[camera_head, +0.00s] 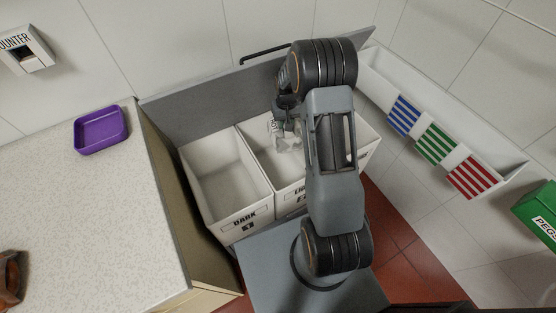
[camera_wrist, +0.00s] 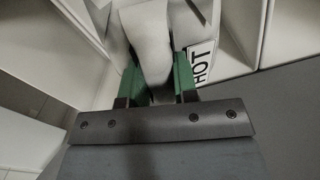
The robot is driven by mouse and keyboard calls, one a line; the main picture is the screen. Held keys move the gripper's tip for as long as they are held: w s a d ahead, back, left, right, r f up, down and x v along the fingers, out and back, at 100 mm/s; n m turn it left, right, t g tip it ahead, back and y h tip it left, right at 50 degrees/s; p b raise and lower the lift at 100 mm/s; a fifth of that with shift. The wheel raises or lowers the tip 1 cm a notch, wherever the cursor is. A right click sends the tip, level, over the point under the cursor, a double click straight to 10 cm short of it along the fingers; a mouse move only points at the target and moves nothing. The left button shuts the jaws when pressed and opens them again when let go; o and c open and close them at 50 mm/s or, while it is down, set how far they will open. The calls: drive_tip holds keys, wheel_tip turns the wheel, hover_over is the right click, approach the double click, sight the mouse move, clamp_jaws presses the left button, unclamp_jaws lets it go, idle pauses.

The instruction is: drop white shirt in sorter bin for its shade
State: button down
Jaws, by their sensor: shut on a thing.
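My gripper (camera_head: 276,128) hangs over the middle bin, partly hidden by my arm. In the wrist view its green fingers (camera_wrist: 157,62) are shut on the white shirt (camera_wrist: 147,28), which is bunched between them. The shirt also shows as a small pale bundle (camera_head: 291,143) in the head view. The sorter has white bins side by side. The left bin (camera_head: 226,212) is labelled DARK and looks empty. The middle bin (camera_head: 253,150) has a label starting with "LI", the rest hidden by my arm. A right bin (camera_head: 368,147) is mostly hidden; a HOT label (camera_wrist: 203,63) shows in the wrist view.
A grey panel (camera_head: 190,110) with a black handle stands behind the bins. A speckled counter (camera_head: 100,220) with a purple tray (camera_head: 101,130) is at left. A white wall trough (camera_head: 440,110) with striped blue, green and red patches and a green PEGS box (camera_head: 540,212) are at right.

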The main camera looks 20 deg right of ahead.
drive_tip(key=shift+s+a+f+b, duration=0.15)
drive_tip(key=shift+f+b, duration=0.15)
drive_tip(key=shift+f, duration=0.15)
drive_tip(key=shift+f+b, duration=1.65)
drive_tip(key=shift+f, duration=0.85)
drive_tip(key=c, duration=0.8)
unclamp_jaws()
drive_tip(key=shift+r, duration=0.1)
drive_tip(key=shift+r+p, duration=0.35)
drive_tip(key=shift+r, duration=3.3)
